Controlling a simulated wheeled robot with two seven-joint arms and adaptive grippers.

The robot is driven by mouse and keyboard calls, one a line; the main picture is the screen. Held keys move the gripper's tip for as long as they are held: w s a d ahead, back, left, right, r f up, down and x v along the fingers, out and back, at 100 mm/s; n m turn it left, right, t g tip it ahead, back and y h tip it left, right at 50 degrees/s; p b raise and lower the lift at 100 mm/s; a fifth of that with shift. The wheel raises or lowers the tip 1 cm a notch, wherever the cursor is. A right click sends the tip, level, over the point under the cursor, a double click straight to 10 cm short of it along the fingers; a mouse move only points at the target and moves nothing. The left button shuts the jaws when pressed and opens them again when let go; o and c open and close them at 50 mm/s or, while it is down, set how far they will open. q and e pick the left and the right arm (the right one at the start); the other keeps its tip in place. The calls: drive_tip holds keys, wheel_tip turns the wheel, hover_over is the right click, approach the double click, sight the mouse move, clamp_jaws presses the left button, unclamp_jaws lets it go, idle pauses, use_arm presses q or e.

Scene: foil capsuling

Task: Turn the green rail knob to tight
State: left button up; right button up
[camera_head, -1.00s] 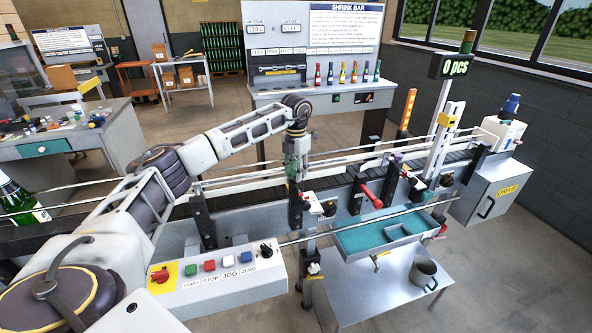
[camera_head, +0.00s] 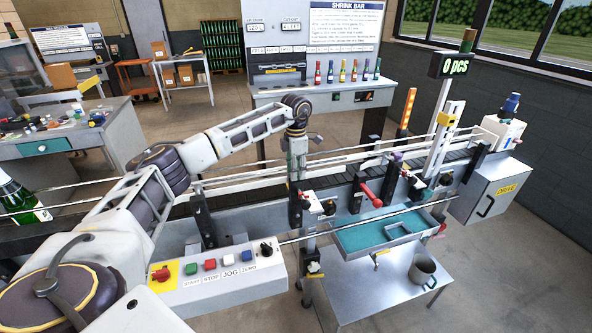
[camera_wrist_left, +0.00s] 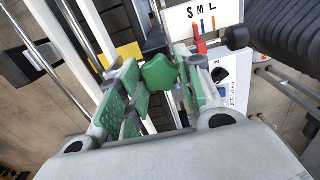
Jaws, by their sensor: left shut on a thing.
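The green rail knob (camera_wrist_left: 160,72) shows in the left wrist view between the green-padded fingers of my left gripper (camera_wrist_left: 158,82). The gripper is shut on it. In the head view my left gripper (camera_head: 296,168) points down at the guide rails of the conveyor, and the knob cannot be told apart from the fingers there. A small white plate marked S M L (camera_wrist_left: 203,18), with coloured lines and a red pointer (camera_wrist_left: 200,45), is just past the knob. My right gripper is not in view.
The conveyor's long rails and posts run close around the gripper. A red handle (camera_head: 371,195) sticks out to the right of it. The button box (camera_head: 218,278) stands in front. A teal-lined tray (camera_head: 372,236) and a grey mug (camera_head: 423,270) are at the lower right.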

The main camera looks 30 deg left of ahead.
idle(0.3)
use_arm(q)
drive_tip(key=o, duration=1)
drive_tip(key=shift+r, duration=6)
